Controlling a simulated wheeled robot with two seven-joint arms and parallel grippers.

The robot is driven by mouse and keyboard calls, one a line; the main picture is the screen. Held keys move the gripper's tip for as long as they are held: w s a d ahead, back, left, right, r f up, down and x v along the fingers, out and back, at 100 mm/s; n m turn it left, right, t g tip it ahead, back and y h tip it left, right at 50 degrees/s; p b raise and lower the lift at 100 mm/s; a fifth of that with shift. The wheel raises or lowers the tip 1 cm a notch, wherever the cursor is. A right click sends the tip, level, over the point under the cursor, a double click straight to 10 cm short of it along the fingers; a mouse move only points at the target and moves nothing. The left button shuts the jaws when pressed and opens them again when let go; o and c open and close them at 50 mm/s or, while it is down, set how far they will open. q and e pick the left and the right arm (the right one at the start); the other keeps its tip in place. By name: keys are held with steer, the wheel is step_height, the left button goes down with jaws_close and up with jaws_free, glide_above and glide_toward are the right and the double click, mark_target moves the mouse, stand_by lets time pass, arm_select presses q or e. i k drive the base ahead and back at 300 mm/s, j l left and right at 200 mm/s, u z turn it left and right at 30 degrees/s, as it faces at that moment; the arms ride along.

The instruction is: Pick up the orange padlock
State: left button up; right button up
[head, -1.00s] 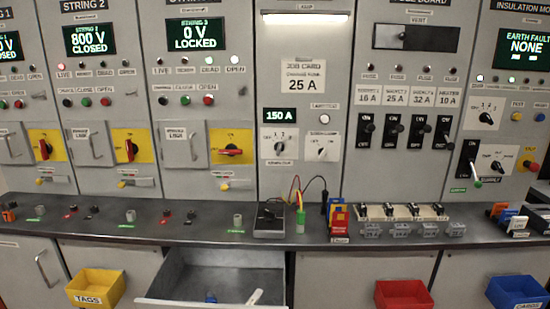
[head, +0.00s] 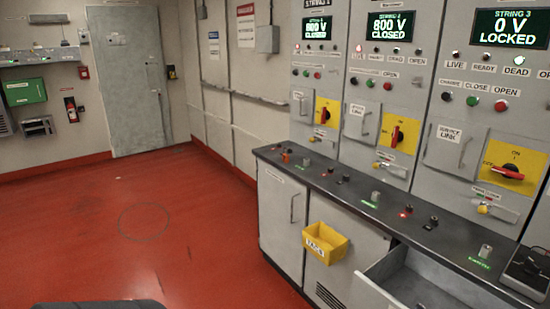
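A small orange item (head: 286,157) stands at the far left end of the dark counter (head: 345,177), below the leftmost string panel. It is too small here to tell surely whether it is the orange padlock. Neither of my grippers shows in the head view.
A yellow bin (head: 325,243) hangs on the cabinet front. An open grey drawer (head: 385,290) juts out at the lower right.

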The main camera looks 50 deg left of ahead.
mark_target(285, 157)
steer(key=u, duration=1.45)
steer(key=i+j+z, duration=0.3)
steer(key=i+j, duration=1.15)
